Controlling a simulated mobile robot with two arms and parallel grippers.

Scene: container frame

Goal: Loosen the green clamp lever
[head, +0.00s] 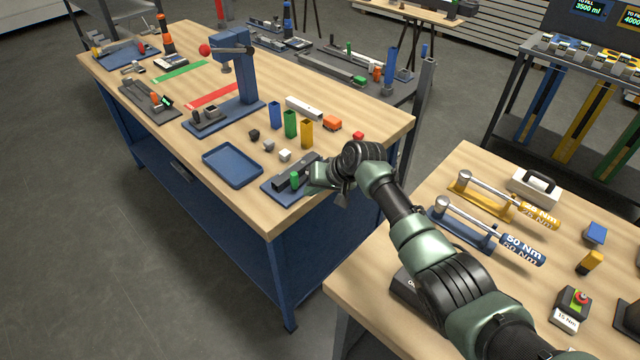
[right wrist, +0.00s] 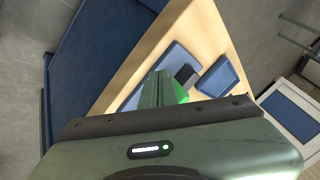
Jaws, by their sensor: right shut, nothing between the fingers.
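The green clamp lever (head: 294,179) stands upright on a small clamp fixture with a blue base (head: 274,189) and a dark bar, near the front corner of the long workbench. My right gripper (head: 316,187) is just to the right of the lever in the head view, its fingers low by the fixture. In the right wrist view the shut fingers (right wrist: 157,88) show empty, with the green lever (right wrist: 181,92) partly hidden behind them. I cannot tell whether they touch it. My left gripper is not in view.
A blue tray (head: 232,165) lies left of the fixture. Small grey and dark blocks (head: 269,146) and blue, green and yellow bins (head: 291,124) stand behind. A second table (head: 459,170) with torque wrenches is to the right, under my right arm.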

